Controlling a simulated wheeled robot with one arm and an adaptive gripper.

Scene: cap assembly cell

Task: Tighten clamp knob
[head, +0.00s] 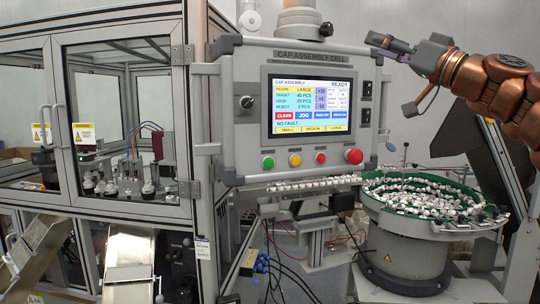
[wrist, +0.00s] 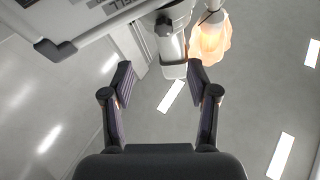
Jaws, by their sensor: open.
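My gripper (head: 389,74) is raised at the upper right in the head view, beside the top right corner of the control panel (head: 250,80). Its two fingers are spread, and it is open and empty in the wrist view (wrist: 160,74). A dark knob-like part (wrist: 163,25) sits on the grey support post (wrist: 173,50), beyond and between the fingertips in the wrist view. I cannot tell for sure that it is the clamp knob. The fingers appear apart from it. In the head view I cannot make out this part clearly.
The panel has a lit screen (head: 309,105) and several coloured buttons, including a red one (head: 354,156). A bowl feeder (head: 408,262) full of caps stands below my arm. A glazed enclosure (head: 120,120) fills the left. Air around the gripper looks free.

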